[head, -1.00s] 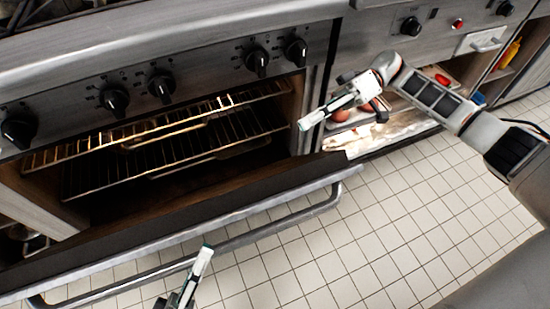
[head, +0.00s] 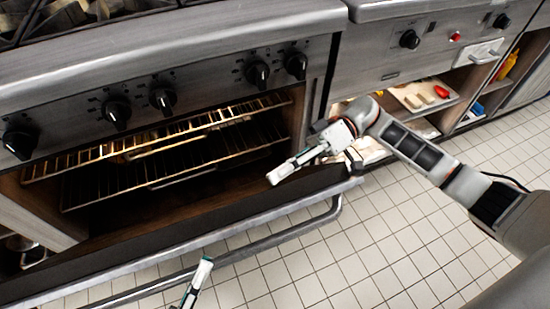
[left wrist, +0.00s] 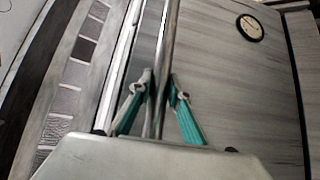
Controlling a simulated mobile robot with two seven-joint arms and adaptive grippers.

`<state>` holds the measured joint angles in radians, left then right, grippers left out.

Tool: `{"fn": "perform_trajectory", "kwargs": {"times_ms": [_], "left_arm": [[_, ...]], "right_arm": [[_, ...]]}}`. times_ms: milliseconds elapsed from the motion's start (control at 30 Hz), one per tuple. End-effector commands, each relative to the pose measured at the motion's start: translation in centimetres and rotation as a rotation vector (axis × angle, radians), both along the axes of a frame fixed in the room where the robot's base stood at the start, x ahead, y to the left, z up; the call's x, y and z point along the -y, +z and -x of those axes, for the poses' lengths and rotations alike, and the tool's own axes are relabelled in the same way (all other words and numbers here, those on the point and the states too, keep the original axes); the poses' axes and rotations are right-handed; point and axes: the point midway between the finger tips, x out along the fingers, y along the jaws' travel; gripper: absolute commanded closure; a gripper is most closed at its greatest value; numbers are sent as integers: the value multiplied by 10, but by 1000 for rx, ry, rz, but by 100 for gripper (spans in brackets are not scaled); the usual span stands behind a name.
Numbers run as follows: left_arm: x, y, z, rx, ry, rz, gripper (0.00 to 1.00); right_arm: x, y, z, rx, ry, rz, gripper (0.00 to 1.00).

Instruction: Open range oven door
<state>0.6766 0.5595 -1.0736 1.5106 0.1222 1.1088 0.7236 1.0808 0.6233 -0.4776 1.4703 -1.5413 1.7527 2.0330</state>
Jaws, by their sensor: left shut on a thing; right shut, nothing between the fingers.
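The range oven door (head: 240,224) is part-way down, tilted out from the oven, and the oven cavity (head: 160,160) with its wire racks shows above it. The door's bar handle (head: 300,230) runs along its outer side. My left gripper (head: 205,264) is at the bottom of the head view beside the handle. In the left wrist view its teal-sided fingers (left wrist: 163,90) are shut on the handle bar (left wrist: 171,40). My right gripper (head: 273,179) is shut and empty, above the right part of the door's inner side; whether it touches the door is unclear.
Black knobs (head: 163,100) line the range front above the oven. To the right, an open shelf holds a tray (head: 424,94) with food pieces. A red button (head: 455,37) is on the neighbouring panel. The tiled floor (head: 390,245) in front is clear.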

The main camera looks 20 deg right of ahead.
Motion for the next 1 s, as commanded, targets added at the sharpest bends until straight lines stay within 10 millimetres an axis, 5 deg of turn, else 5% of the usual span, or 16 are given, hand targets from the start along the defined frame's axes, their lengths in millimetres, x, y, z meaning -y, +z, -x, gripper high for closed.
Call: {"fn": "perform_trajectory", "kwargs": {"times_ms": [900,933,1000], "left_arm": [[-1,4,-6,6,8,5,100],[-1,5,-6,7,8,7,75],[-1,5,-6,6,7,7,65]], "right_arm": [[-2,-16,30,-11,8,-1,100],[-2,-16,30,-11,8,-1,100],[-2,-16,30,-8,8,-1,100]]}}
